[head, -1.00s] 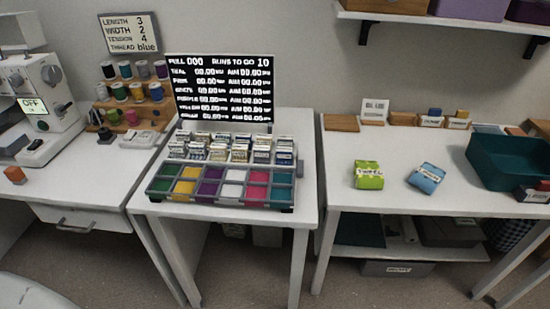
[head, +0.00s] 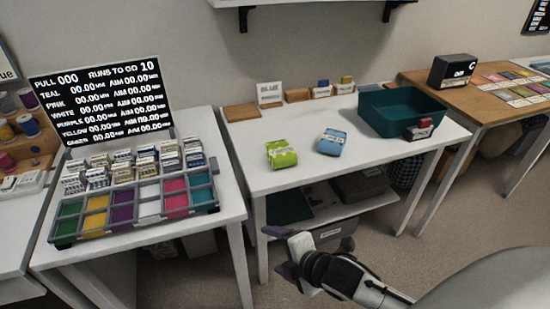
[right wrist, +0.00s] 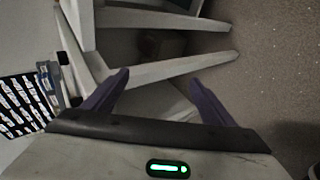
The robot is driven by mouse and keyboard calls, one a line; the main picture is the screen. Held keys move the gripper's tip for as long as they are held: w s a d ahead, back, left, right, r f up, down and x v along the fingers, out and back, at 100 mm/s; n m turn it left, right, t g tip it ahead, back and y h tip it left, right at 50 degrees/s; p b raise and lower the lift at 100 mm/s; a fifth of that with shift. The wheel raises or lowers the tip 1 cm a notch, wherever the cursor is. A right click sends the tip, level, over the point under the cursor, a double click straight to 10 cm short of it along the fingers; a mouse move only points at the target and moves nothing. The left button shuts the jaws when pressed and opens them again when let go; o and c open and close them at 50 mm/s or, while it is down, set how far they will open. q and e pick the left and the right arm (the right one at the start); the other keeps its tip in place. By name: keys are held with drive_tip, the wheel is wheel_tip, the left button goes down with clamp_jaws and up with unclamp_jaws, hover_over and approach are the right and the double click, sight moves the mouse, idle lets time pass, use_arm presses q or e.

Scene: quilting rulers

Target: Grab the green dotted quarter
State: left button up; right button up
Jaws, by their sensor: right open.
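The green quarter (head: 282,154) is a folded lime-green bundle with a pale label band. It lies on the white table (head: 262,180) near its front left; its dots are too small to make out. A blue folded bundle (head: 332,142) lies just right of it. My right gripper (head: 283,250) is below and in front of that table's front edge, well apart from the green quarter. In the right wrist view its two purple fingers (right wrist: 160,78) are spread with nothing between them. My left gripper is not in view.
A teal bin (head: 400,110) stands at the right of the white table. Small boxes and a sign (head: 269,94) line its back. A compartment tray (head: 137,208) sits on the left table. The table has a lower shelf with dark items.

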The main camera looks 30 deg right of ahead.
drive_tip(key=w+d+r+n+t+h, duration=0.1)
drive_tip(key=w+d+r+n+h, duration=0.1)
drive_tip(key=w+d+r+n, duration=0.55)
drive_tip(key=n+t+h+b, duration=0.1)
drive_tip(key=n+t+h, duration=0.1)
drive_tip(key=n, duration=0.6)
approach(281, 149)
drive_tip(key=x, duration=0.3)
drive_tip(key=b+x, duration=0.1)
drive_tip(key=shift+w+d+r, duration=0.2)
drive_tip(key=shift+w+r, duration=0.05)
drive_tip(key=shift+r, duration=0.05)
drive_tip(key=shift+f+b+x, duration=0.2)
drive_tip(key=shift+b+x, duration=0.2)
drive_tip(key=shift+x, duration=1.1)
drive_tip(key=shift+f+b+x, duration=0.15)
drive_tip(key=shift+b+x, duration=0.25)
drive_tip(key=shift+x, duration=1.05)
drive_tip(key=shift+s+a, duration=0.1)
drive_tip(key=shift+a, duration=0.1)
drive_tip(key=shift+c, duration=0.4)
drive_tip(key=c, duration=1.1)
